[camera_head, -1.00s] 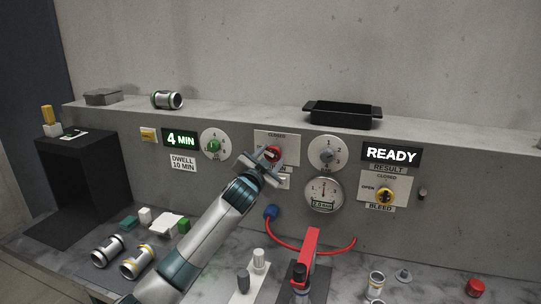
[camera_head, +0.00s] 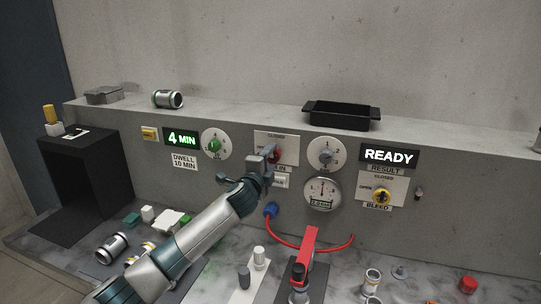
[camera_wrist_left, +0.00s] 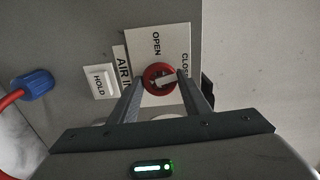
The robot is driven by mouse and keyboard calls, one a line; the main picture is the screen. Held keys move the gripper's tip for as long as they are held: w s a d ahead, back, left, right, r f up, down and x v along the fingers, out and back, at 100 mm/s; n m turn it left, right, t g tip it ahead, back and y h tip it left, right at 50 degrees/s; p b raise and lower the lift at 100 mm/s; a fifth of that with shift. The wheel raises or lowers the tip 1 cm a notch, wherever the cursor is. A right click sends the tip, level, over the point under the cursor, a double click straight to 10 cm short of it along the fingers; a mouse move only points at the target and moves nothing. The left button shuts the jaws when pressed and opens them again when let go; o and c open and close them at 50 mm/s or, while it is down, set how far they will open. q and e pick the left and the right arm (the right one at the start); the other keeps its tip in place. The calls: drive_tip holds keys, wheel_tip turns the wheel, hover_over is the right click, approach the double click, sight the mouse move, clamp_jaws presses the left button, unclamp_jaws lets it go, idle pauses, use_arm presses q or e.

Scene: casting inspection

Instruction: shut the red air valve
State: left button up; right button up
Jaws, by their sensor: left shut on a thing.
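The red air valve (camera_head: 277,156) sits on a white plate (camera_head: 290,143) marked CLOSED at its top, on the front of the grey bench wall. It is partly hidden by my left gripper (camera_head: 267,153), which is shut on it. In the left wrist view the red knob (camera_wrist_left: 153,72) lies between the two fingertips, with a pale bar across its face. The words OPEN and AIR IN show beside it, and CLOSED is partly covered by a finger. I cannot tell exactly which mark the bar points at. My right gripper is not in view.
The green dial (camera_head: 215,143) is left. A red hose (camera_head: 290,246) hangs below from a blue connector (camera_head: 271,209). A black tray (camera_head: 342,116) sits on the ledge.

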use_arm(q)
drive_tip(key=shift+m+p, duration=0.45)
drive_tip(key=shift+m, duration=0.85)
drive_tip(key=shift+f, duration=0.1)
drive_tip(key=o, duration=1)
drive_tip(key=shift+o, duration=0.2)
drive_tip(key=shift+s, duration=0.1)
drive_tip(key=b+v, duration=0.4)
drive_tip(key=v, duration=1.3)
drive_tip(key=shift+b, duration=0.35)
drive_tip(key=shift+s, duration=0.15)
